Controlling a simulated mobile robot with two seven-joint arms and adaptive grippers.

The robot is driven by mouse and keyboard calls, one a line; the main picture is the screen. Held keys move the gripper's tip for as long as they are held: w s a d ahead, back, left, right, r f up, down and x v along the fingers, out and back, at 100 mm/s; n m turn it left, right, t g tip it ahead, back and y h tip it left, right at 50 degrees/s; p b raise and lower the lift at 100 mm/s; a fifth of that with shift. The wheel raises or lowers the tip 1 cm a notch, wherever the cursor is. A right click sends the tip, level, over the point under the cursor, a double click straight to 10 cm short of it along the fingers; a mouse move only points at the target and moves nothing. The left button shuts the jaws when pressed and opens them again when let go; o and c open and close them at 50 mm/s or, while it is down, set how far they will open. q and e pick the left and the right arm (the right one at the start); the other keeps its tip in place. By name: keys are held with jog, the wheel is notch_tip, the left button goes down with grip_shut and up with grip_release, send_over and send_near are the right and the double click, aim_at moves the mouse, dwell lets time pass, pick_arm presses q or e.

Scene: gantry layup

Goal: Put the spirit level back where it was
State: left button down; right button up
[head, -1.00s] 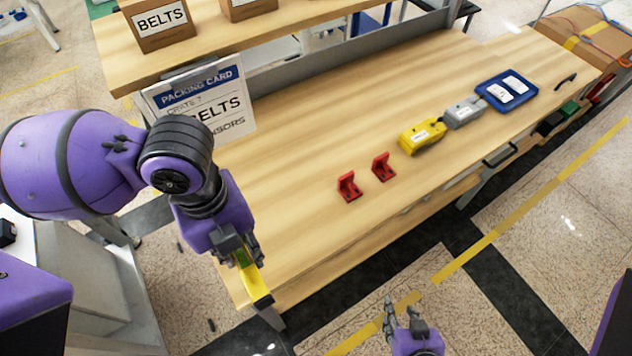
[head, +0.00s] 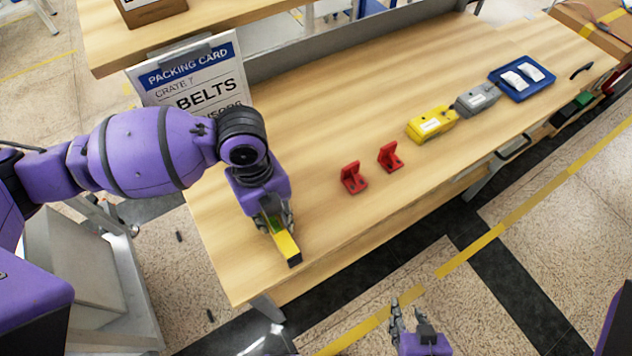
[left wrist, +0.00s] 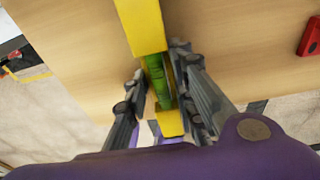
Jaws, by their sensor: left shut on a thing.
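The yellow spirit level (head: 285,243) has a dark end and a green middle part. My left gripper (head: 274,222) is shut on it, over the wooden bench (head: 320,225) near its left front part. In the left wrist view the level (left wrist: 143,24) runs between the two fingers, with the green part (left wrist: 158,80) between them. I cannot tell whether the level touches the bench top. My right gripper (head: 408,318) is low at the bottom of the head view, off the bench's front edge, with its fingers apart and nothing between them.
Two red brackets (head: 353,178) (head: 390,157) stand right of the level. Beyond them are a yellow case (head: 431,124), a grey case (head: 478,98) and a blue tray (head: 507,91) with white packets. A packing card (head: 196,80) stands at the back left. Bench around the level is clear.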

jog(key=shift+w+r, duration=0.15)
jog(key=shift+w, duration=0.1)
pick_arm(q)
jog(key=shift+f, duration=0.15)
jog(key=c, duration=1.5)
grip_release()
jog(key=shift+o, duration=0.2)
notch_tip(320, 180, up, 12)
jog(key=w, duration=0.1)
jog(key=shift+a+p, duration=0.45)
pick_arm(e)
jog(key=shift+w+a+r, duration=0.15)
jog(key=shift+a+r, duration=0.1)
jog(key=shift+r, duration=0.2)
